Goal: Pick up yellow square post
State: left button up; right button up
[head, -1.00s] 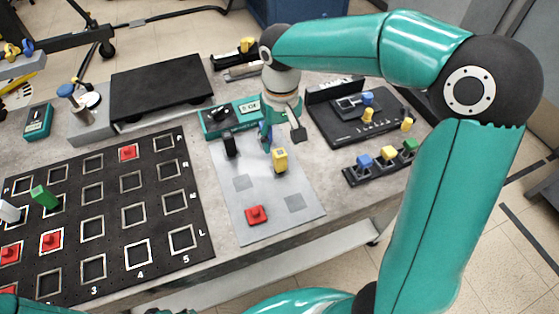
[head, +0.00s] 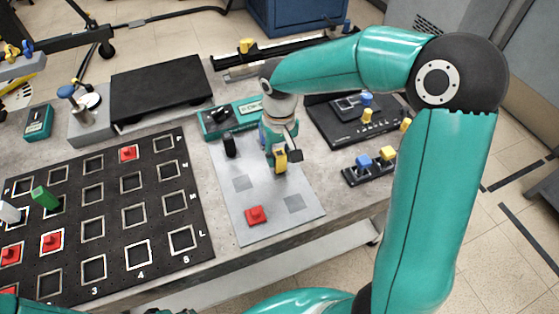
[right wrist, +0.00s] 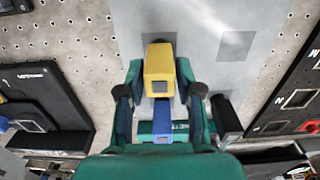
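The yellow square post (head: 281,162) stands on the light grey plate (head: 240,205), near its upper right part. My right gripper (head: 280,151) is down at the post; one finger shows right of it, the other side is partly hidden. In the right wrist view the yellow post (right wrist: 159,70) lies between the two fingers of my right gripper (right wrist: 160,75), with a narrow gap on each side. The gripper looks open. A blue post (right wrist: 162,125) shows behind the yellow one, also between the fingers. My left gripper is not in view.
A red square post (head: 256,215) and a black post (head: 230,146) stand on the same plate. A teal meter (head: 248,113) is close behind. A black grid board (head: 112,205) lies left. A small rack (head: 365,174) with coloured posts is right.

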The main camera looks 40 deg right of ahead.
grip_shut()
jog(key=shift+r, duration=0.1)
